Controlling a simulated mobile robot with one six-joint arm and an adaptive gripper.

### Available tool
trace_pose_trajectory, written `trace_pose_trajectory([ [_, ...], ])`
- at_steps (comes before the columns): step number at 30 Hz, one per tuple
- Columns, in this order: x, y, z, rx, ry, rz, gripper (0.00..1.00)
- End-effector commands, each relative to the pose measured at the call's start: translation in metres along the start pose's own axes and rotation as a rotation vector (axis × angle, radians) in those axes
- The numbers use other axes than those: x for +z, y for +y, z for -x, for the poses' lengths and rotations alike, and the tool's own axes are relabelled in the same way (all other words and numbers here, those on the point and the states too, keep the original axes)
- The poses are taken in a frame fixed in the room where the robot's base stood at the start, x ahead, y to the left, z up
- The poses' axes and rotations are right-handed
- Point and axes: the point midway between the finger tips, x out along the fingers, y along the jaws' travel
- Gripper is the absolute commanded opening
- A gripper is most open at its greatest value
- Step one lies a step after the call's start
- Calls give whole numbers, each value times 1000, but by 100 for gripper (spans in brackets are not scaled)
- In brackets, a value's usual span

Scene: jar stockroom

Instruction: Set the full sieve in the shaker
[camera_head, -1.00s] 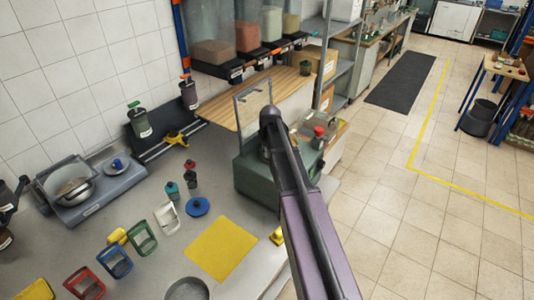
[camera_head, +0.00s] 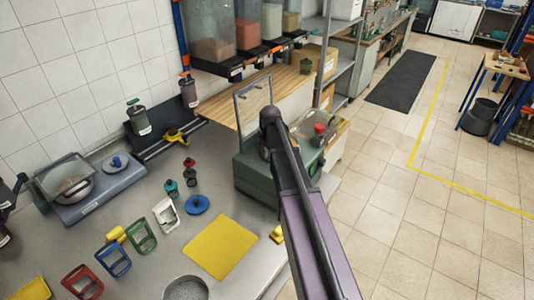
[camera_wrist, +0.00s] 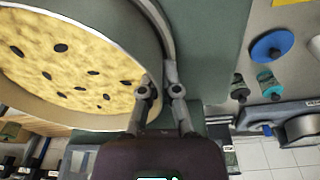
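The full sieve (camera_wrist: 75,65) fills the upper left of the wrist view. It is round with a pale rim and holds a pale yellow layer dotted with dark pieces. My gripper (camera_wrist: 162,90) is at its right edge, with the fingers close together and seemingly shut on the rim. The green shaker (camera_head: 247,170) stands at the bench's right end with its framed lid (camera_head: 243,113) raised. Its green surface also shows beyond the sieve in the wrist view (camera_wrist: 215,45). In the head view my arm hides the gripper and most of the sieve; whether the sieve touches the shaker cannot be told.
Left of the shaker are a blue disc (camera_head: 197,204), small bottles, a yellow mat (camera_head: 222,247) and coloured frames. A round grey pan (camera_head: 186,290) is at the bottom edge. A scale (camera_head: 90,188) stands at the back left. A wooden shelf (camera_head: 220,105) lies behind the shaker.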

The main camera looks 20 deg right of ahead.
Motion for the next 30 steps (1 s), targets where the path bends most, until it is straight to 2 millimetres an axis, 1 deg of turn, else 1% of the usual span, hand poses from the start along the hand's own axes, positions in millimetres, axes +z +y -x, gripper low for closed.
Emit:
trace_pose_trajectory([
  [1, 0, 0, 0, 1, 0, 0, 12],
  [2, 0, 0, 0, 1, 0, 0, 21],
  [3, 0, 0, 0, 0, 0, 0, 23],
  [12, 0, 0, 0, -1, 0, 0, 23],
  [16, 0, 0, 3, 0, 0, 0, 23],
  [30, 0, 0, 30, 0, 0, 0, 23],
])
